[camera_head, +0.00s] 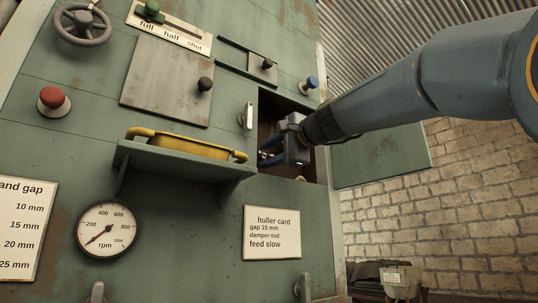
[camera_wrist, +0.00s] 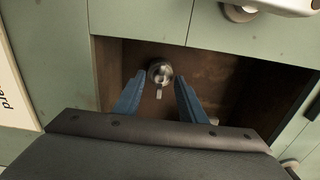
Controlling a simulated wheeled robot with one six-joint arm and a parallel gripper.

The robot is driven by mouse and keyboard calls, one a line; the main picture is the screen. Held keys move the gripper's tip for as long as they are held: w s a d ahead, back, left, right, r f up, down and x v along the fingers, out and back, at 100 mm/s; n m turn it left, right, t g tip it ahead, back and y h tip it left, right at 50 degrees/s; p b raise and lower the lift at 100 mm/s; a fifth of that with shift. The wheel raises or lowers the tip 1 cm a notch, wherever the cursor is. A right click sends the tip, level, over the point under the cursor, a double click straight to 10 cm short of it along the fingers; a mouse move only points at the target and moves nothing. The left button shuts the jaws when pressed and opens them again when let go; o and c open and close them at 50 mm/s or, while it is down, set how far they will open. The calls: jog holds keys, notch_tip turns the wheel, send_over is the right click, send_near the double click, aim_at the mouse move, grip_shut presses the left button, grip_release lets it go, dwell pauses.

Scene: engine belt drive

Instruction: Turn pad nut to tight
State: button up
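The pad nut seems to be the round metal fitting (camera_wrist: 160,73) with a small tab pointing down, inside a dark recess (camera_wrist: 215,85) in the green machine front. My gripper (camera_wrist: 158,98) is open in the wrist view, with its two blue fingers on either side of and just short of the fitting. I cannot tell if either finger touches it. In the head view my gripper (camera_head: 272,156) reaches into the same opening from the right, and the fitting is hidden there. No tight marking is readable.
A shelf (camera_head: 180,160) with a yellow bar (camera_head: 190,147) juts out left of the opening. A white handle (camera_head: 247,116) and a blue knob (camera_head: 311,82) are near it. An open green door panel (camera_head: 382,157) stands to the right, below my arm.

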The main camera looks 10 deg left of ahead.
jog(key=b+v, duration=0.3)
jog(key=v, duration=0.5)
jog(key=shift+b, duration=0.3)
